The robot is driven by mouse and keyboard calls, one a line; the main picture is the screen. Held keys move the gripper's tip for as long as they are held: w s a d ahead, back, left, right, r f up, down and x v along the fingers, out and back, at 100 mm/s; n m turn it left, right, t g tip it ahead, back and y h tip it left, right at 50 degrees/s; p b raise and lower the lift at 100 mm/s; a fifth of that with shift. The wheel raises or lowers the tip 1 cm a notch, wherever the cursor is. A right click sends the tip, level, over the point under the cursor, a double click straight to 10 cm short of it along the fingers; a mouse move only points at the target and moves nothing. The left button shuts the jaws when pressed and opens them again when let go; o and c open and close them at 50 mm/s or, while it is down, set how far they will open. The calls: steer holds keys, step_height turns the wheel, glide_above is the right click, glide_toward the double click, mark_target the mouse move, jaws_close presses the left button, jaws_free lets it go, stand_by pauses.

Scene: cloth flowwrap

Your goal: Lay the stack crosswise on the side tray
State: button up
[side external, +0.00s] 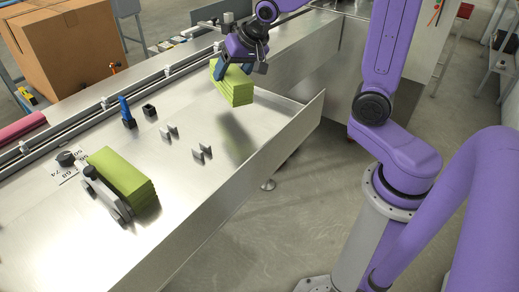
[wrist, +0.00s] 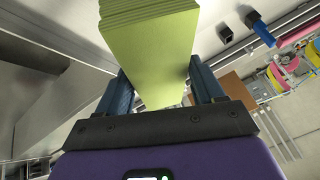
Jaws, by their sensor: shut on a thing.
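My gripper (side external: 232,72) is shut on a stack of green folded cloths (side external: 237,88) and holds it above the steel surface, with a shadow below. In the wrist view the green stack (wrist: 150,45) sits between the two blue fingers (wrist: 162,90), its layered end pointing away from the gripper. A second green stack (side external: 125,175) rests on the steel at the left, beside a grey roller fixture (side external: 100,192). A steel wall (side external: 285,135) edges the surface below and right of the held stack. I cannot tell which part is the side tray.
Two small grey notched blocks (side external: 201,151) (side external: 169,133) stand on the steel. A blue upright piece (side external: 126,112) and a small black block (side external: 149,110) stand near the back rail (side external: 90,115). A cardboard box (side external: 65,45) is behind. The front steel (side external: 185,225) is bare.

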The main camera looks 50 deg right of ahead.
steer(key=shift+s+f+n+y, duration=0.1)
steer(key=shift+s+n+y, duration=0.5)
steer(key=shift+s+n, duration=0.55)
steer(key=s+a+r+n+g, duration=0.1)
steer(key=s+r, duration=0.3)
steer(key=s, duration=0.4)
steer(key=s+a+r+n, duration=0.1)
steer(key=s+r+n, duration=0.15)
steer(key=s, duration=0.55)
glide_toward(241, 102)
steer(key=shift+d+f+m, duration=0.15)
steer(key=shift+f+m, duration=0.15)
steer(key=shift+f, duration=0.05)
steer(key=shift+y, duration=0.3)
steer(key=w+f, duration=0.4)
steer(key=shift+f, duration=0.3)
steer(key=shift+w+a+f, duration=0.25)
steer(key=shift+w+f, duration=0.45)
steer(key=shift+f, duration=1.6)
steer(key=shift+f, duration=0.1)
